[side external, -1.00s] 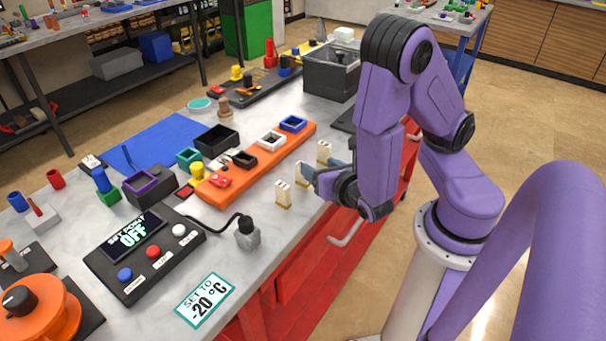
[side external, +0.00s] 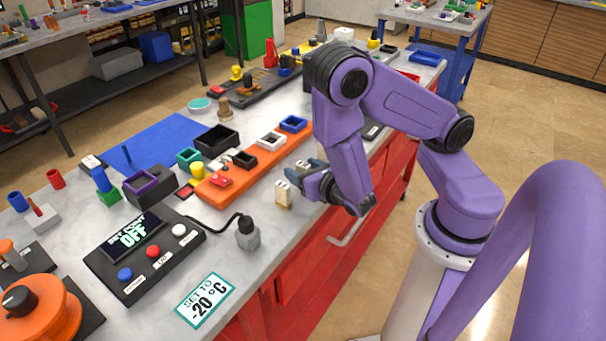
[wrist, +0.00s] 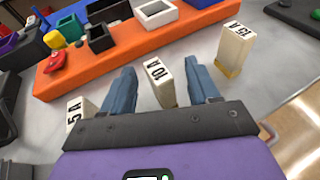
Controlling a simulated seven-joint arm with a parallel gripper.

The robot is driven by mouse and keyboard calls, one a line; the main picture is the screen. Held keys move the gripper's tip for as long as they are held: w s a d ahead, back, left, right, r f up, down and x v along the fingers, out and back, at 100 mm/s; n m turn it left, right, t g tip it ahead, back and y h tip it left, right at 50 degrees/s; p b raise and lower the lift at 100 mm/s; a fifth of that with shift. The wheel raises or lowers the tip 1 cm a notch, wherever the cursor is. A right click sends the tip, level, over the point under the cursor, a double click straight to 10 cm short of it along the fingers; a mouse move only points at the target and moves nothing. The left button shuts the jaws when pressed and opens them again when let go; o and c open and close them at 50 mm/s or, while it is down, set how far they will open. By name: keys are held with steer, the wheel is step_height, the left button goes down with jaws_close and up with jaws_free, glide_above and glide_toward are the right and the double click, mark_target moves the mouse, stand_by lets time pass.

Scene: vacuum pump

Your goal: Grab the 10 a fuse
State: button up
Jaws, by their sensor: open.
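The 10 A fuse (wrist: 160,83) is a cream block with a black "10 A" label. In the wrist view it stands on the grey bench between the two blue fingers of my gripper (wrist: 158,68), with visible gaps on both sides. My gripper (side external: 306,168) is open around it and holds nothing. The 15 A fuse (wrist: 234,50) stands apart to the right and is hidden by my arm in the side view.
An orange base (side external: 220,190) with several small coloured holders lies behind the fuses. The control box (side external: 145,255) and a grey plug (side external: 248,235) are nearer the camera. A red cabinet (side external: 290,270) is under the bench edge.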

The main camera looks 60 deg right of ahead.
steer(key=shift+x, duration=1.2)
steer(key=shift+c, duration=0.2)
jaws_close()
steer(key=shift+r, duration=0.1)
